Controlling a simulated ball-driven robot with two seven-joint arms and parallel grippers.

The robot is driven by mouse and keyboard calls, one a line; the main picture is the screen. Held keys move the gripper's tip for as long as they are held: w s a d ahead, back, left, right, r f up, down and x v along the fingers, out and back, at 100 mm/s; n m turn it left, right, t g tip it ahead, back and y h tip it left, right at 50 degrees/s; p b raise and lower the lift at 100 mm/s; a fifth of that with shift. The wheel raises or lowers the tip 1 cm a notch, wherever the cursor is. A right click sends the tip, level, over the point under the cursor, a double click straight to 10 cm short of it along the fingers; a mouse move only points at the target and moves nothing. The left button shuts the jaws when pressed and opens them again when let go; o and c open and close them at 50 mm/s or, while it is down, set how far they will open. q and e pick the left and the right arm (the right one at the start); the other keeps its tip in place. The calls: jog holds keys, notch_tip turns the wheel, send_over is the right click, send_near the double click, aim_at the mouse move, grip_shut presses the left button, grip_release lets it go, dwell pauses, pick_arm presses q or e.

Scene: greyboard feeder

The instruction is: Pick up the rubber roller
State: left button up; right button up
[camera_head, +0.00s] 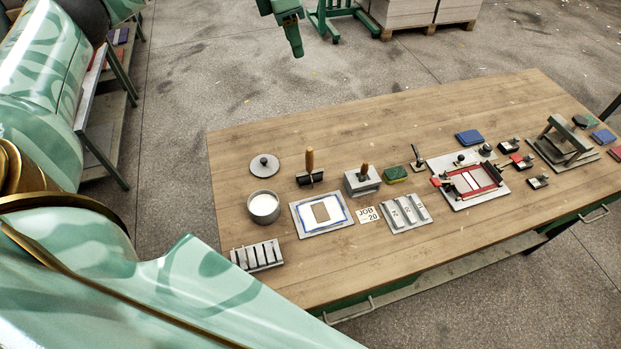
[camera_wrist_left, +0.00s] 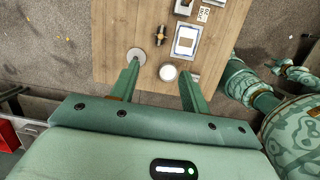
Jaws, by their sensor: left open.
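The rubber roller (camera_head: 310,178) stands on the wooden table with its wooden handle pointing up and its black roller at the bottom. In the left wrist view the roller (camera_wrist_left: 158,38) shows small, beyond the fingertips. My left gripper (camera_head: 296,50) hangs high at the top of the head view, pointing down, well apart from the roller. In the wrist view my left gripper (camera_wrist_left: 160,66) has its fingers apart, with nothing held between them. My right gripper does not show clearly in either view.
Near the roller are a round lid (camera_head: 264,165), a white-filled tin (camera_head: 263,206), a framed tray (camera_head: 299,219) and a grey block with a wooden-handled tool (camera_head: 361,186). A slotted rack (camera_head: 258,256) sits at the near left edge. The table (camera_head: 400,125) is bare behind the roller.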

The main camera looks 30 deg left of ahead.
pick_arm(q)
jog(key=b, duration=1.6)
send_near(310, 157)
jog(key=shift+g, duration=0.3)
jog(key=f+b, duration=0.1)
jog(key=f, duration=0.1)
jog(key=w+f, duration=0.1)
jog(key=f, duration=0.1)
jog(key=w+f+b, duration=0.1)
jog(key=f, duration=0.1)
jog(key=shift+w+a+f+b, duration=0.15)
jog(key=shift+w+a+b, duration=0.1)
jog(key=shift+b, duration=0.1)
jog(key=f+b, duration=0.1)
jog(key=f, duration=0.1)
jog(key=d+f+b, duration=0.1)
jog(key=f, duration=0.2)
jog(key=shift+w+f, duration=0.1)
jog(key=shift+w, duration=0.1)
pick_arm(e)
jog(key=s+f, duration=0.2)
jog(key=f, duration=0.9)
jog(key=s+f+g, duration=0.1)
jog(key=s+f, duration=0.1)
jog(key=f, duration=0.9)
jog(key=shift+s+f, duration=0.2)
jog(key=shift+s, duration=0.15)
pick_arm(q)
grip_shut()
